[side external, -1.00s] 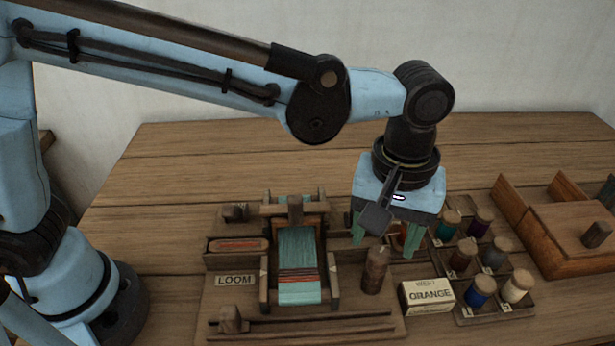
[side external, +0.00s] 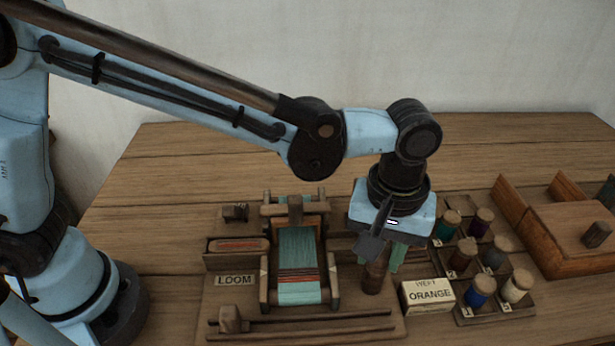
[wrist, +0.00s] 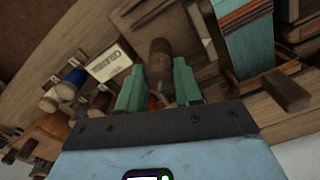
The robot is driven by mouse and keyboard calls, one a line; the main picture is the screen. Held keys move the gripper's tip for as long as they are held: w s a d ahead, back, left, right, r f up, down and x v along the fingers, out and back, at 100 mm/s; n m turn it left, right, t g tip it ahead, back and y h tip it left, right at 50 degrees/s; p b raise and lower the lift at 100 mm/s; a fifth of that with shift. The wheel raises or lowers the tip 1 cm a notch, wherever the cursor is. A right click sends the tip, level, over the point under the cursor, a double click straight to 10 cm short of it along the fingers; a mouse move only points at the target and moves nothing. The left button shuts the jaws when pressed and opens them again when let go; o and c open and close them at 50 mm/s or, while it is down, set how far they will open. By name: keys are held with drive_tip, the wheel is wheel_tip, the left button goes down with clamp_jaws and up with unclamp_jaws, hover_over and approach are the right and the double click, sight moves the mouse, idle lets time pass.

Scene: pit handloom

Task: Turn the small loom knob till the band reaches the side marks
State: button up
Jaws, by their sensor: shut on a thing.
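The loom (side external: 265,285) holds a teal cloth (side external: 298,245) with a red and dark striped band (side external: 298,277) across its lower part. Small pale marks show faintly on the side rails; I cannot tell exactly how the band lines up with them. A brown upright knob (side external: 374,284) stands on the board just right of the loom. My gripper (side external: 385,258) is over it, pointing down. In the wrist view the teal fingers of my gripper (wrist: 160,92) are shut on the brown knob (wrist: 160,58), one on each side. The band (wrist: 243,14) shows at the top right there.
A box marked ORANGE (side external: 428,296) stands close to the right of the knob. Beyond it is a rack with several coloured spools (side external: 480,290). A wooden box (side external: 575,240) is at far right. A shuttle (side external: 238,245) lies left of the loom, and rods (side external: 320,320) lie in front.

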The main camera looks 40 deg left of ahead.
drive_tip(key=shift+c, duration=0.6)
drive_tip(key=shift+m, duration=0.4)
drive_tip(key=m, duration=0.2)
drive_tip(key=shift+m, duration=0.4)
drive_tip(key=shift+a+m, duration=0.1)
drive_tip(key=shift+m, duration=1.9)
drive_tip(key=o, duration=1)
drive_tip(key=shift+o, duration=0.2)
drive_tip(key=shift+r, duration=0.15)
